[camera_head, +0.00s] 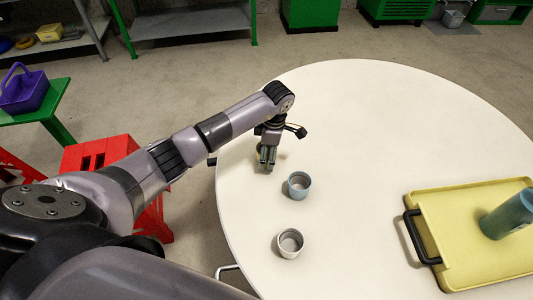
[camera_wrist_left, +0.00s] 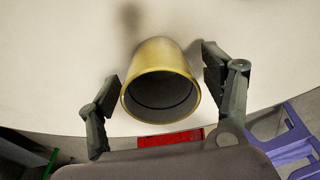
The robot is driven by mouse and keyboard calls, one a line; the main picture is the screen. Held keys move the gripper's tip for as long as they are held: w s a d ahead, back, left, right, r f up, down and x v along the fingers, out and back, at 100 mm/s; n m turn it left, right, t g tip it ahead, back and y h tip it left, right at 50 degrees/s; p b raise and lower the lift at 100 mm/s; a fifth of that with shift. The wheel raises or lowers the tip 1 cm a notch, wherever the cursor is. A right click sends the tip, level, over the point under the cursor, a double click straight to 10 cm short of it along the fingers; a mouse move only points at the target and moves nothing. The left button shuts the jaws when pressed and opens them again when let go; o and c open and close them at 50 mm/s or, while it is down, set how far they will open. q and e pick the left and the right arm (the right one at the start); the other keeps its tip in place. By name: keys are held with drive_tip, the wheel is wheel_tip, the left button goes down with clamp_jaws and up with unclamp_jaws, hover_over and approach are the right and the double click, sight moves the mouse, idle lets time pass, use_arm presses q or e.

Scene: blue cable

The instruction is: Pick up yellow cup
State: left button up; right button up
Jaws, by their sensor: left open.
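The yellow cup (camera_wrist_left: 160,55) sits between the open fingers of my left gripper (camera_wrist_left: 161,88) in the left wrist view. Its dark open mouth faces the camera. The left finger is close to the cup's side; a gap shows at the right finger. In the head view my left gripper (camera_head: 268,162) points down over the left part of the round white table (camera_head: 370,120). There the gripper mostly hides the cup, with only a small yellowish patch (camera_head: 259,148) beside the fingers. My right gripper is in neither view.
A blue-grey cup (camera_head: 299,186) stands just right of my left gripper, and a white cup (camera_head: 290,243) stands nearer the front. A yellow tray (camera_head: 450,210) with a black handle holds a teal cylinder (camera_head: 508,214) at the right. The table's back is clear.

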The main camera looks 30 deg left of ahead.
use_arm(q)
drive_tip(key=shift+f, duration=0.25)
drive_tip(key=shift+c, duration=0.5)
drive_tip(key=c, duration=1.2)
